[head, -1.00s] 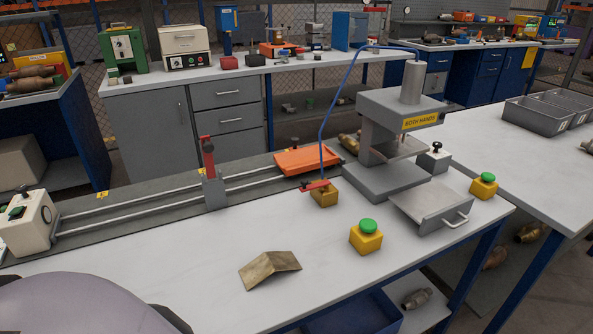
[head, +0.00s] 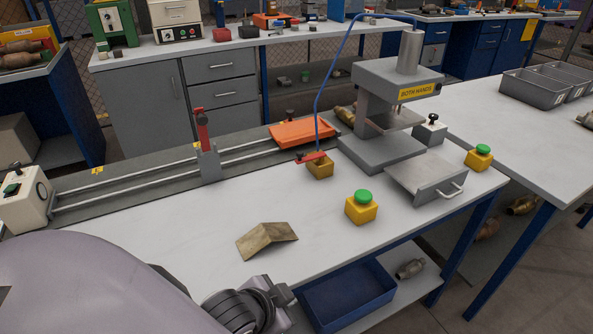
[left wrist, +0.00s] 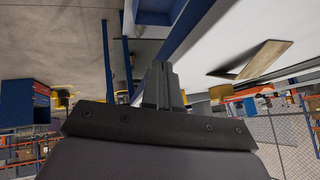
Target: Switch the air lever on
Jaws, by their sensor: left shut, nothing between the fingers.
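The air lever (head: 313,157) is a small red handle on a brass valve block (head: 320,168). A blue hose rises from the valve toward the press (head: 395,110). The handle lies roughly flat, its red end pointing left. My left arm enters the head view at the lower left, its wrist at the bench's front edge, well short of the lever. In the left wrist view my left gripper (left wrist: 161,82) is shut and empty. My right gripper is in neither view.
A bent brass-coloured plate (head: 266,239) lies on the bench between my left wrist and the valve. A yellow box with a green button (head: 361,206) stands right of it. A slide rail with a red clamp (head: 203,130) runs behind. A blue bin (head: 348,290) sits below.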

